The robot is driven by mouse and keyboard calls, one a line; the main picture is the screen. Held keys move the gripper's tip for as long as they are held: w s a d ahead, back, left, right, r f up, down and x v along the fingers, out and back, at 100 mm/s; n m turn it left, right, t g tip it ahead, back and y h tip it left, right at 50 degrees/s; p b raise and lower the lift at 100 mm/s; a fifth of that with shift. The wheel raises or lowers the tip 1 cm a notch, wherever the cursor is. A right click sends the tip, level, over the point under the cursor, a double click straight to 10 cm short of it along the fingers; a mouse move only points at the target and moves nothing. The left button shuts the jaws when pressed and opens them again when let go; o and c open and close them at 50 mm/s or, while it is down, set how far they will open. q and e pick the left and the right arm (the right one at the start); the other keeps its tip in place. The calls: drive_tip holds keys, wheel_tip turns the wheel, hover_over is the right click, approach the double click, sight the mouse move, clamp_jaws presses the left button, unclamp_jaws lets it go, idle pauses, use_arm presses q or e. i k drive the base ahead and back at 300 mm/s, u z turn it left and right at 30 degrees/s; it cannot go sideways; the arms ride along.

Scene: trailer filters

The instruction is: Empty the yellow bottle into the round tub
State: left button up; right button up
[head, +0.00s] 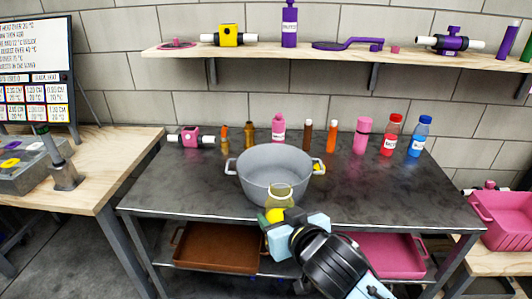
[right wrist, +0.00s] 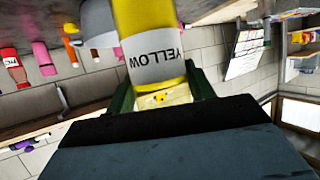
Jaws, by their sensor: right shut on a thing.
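The round tub (head: 262,172) is a grey pot with two side handles, standing upright on the dark metal table. The yellow bottle (head: 279,193) overlaps the tub's front wall in the head view. It shows large in the right wrist view (right wrist: 146,25), with a white label reading YELLOW. My right gripper (head: 291,221) is shut on the bottle, in front of the tub at the table's front edge. The bottle's mouth is not clear, and I cannot tell whether anything has come out of it. The tub's inside looks plain grey where it shows. My left gripper is not in view.
Several bottles stand along the table's back, among them a pink one (head: 278,128), a red one (head: 391,135) and a blue one (head: 420,136). A brown tray (head: 217,248) and a pink tray (head: 388,254) sit on the lower shelf. The table's left part is clear.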

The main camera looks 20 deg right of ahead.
sight(256, 167)
drive_tip(key=i, duration=1.4)
drive_tip(key=z, duration=1)
